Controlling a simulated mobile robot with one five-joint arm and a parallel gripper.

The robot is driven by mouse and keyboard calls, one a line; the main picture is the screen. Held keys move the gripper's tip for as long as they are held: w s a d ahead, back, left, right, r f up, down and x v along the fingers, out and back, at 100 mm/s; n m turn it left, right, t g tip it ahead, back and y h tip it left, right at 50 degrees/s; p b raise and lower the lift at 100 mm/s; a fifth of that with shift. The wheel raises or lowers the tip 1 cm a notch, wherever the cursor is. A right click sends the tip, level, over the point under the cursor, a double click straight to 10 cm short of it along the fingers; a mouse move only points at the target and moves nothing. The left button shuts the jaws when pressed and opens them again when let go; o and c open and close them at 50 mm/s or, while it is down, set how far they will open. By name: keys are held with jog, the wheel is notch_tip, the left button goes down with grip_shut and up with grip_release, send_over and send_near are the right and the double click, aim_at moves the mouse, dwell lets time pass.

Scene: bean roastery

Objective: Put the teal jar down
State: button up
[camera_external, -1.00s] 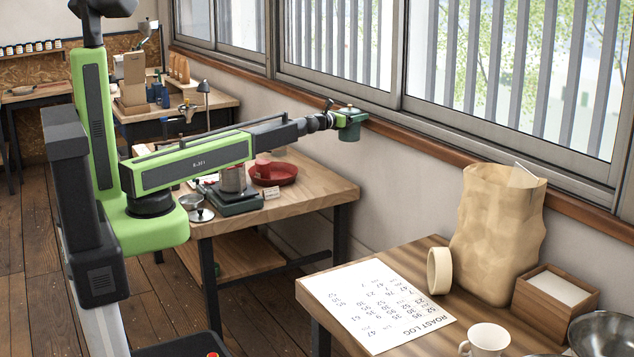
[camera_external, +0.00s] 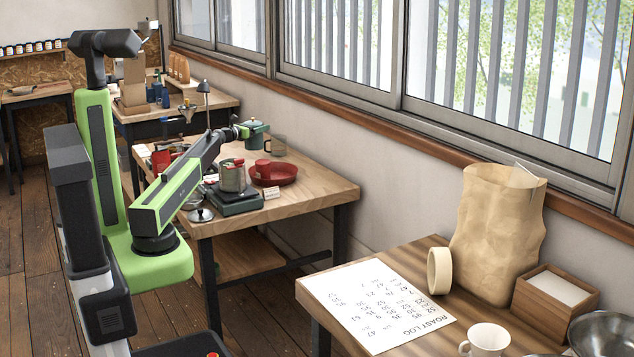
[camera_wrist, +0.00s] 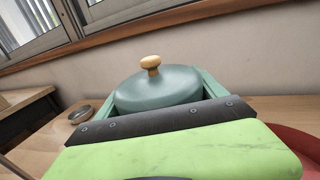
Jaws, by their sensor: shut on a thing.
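The teal jar (camera_external: 255,130) is held in my gripper (camera_external: 243,131), above the back part of the wooden workbench (camera_external: 318,192). In the wrist view the jar's teal lid with a round wooden knob (camera_wrist: 156,92) shows between the two fingers (camera_wrist: 150,118), which are shut on it. The jar looks roughly upright. Its lower part is hidden in the wrist view, so I cannot tell how far its base is from the bench.
A red tray (camera_external: 283,176) with a red cup (camera_external: 263,167) stands on the bench, beside a metal pot (camera_external: 232,178) on a dark scale. The bench's right end is clear.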

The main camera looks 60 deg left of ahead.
jog(key=s+a+f+b, duration=0.2)
jog(key=s+a+f, duration=0.15)
jog(key=s, duration=0.25)
notch_tip(320, 180, down, 8)
jog(key=b, duration=0.8)
jog(key=shift+a+r, duration=0.1)
jog(key=shift+r, duration=0.25)
jog(key=o, duration=2)
jog(key=v, duration=1.2)
jog(key=shift+r, duration=0.2)
